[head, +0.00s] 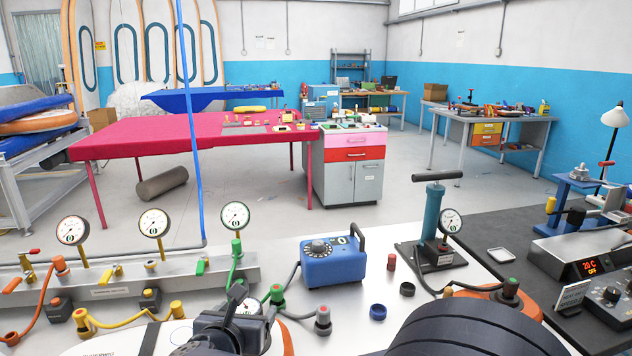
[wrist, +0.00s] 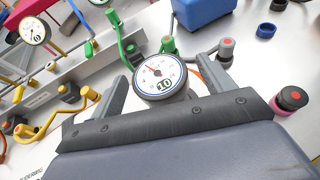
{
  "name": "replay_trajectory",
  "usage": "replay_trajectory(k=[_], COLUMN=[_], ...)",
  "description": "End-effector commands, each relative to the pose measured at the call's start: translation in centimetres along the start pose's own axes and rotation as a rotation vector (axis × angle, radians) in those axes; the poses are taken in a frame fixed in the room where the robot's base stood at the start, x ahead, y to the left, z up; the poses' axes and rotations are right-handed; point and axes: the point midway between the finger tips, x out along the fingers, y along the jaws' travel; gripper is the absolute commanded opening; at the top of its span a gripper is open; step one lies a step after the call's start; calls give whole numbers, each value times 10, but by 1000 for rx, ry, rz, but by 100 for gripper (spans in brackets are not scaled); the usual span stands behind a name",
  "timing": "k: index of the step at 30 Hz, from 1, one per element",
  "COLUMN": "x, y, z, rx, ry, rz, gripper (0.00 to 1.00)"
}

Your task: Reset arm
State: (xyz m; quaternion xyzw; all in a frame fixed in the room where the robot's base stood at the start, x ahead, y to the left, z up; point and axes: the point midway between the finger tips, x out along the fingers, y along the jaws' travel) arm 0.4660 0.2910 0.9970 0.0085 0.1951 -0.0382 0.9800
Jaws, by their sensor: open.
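My gripper (wrist: 160,70) shows in the wrist view with its two grey fingers spread apart. In the head view, dark parts of my arm fill the bottom edge. A grey and black shape at the bottom, left of centre, looks like my gripper (head: 232,325), partly cut off by the frame, over a white board (head: 160,338).
A metal manifold (head: 130,283) with several gauges, valves and hoses runs along the left. A blue box (head: 333,260), a hand pump (head: 432,230) and small caps (head: 378,312) stand on the bench. A heater unit (head: 585,258) is at right. A pink table (head: 190,135) stands beyond.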

Motion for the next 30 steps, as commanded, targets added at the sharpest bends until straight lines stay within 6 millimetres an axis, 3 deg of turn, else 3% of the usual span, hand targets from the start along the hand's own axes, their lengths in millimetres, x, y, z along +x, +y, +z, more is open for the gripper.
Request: replay_trajectory(k=[5,12,30], x=[30,24,27], y=[-1,0,0], z=[0,10,3], rx=[0,0,0], ry=[1,0,0], rz=[-3,1,0], gripper=[77,77,77])
